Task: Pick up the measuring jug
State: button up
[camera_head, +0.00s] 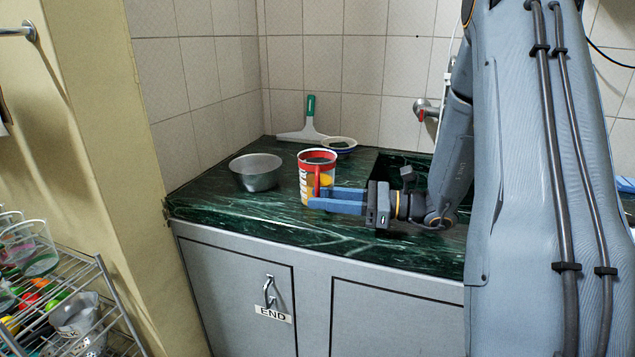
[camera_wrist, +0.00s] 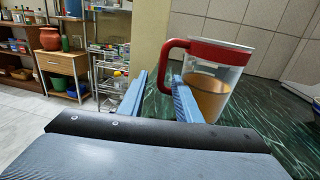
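The measuring jug (camera_head: 304,187) stands upright on the dark green marble counter. It is clear, with a red rim and a red handle, and holds a yellow-orange liquid; it also shows in the wrist view (camera_wrist: 221,72). My gripper (camera_head: 319,197) reaches in from the right, low beside the jug. In the wrist view, my gripper (camera_wrist: 160,78) is open, its two blue fingers apart. The red handle (camera_wrist: 163,68) shows in the gap between the fingertips, and the right finger overlaps the jug's body. Whether a finger touches the jug cannot be told.
A metal bowl (camera_head: 256,180) sits left of the jug. A squeegee (camera_head: 308,120) leans on the tiled wall, with a small dish (camera_head: 340,146) near it. A sink (camera_head: 385,163) lies behind my gripper. A wire rack (camera_head: 65,285) stands at lower left. The counter's front left is clear.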

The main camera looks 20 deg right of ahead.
jog(key=shift+x, duration=0.9)
jog(key=shift+c, duration=0.3)
grip_shut()
dwell(0.5)
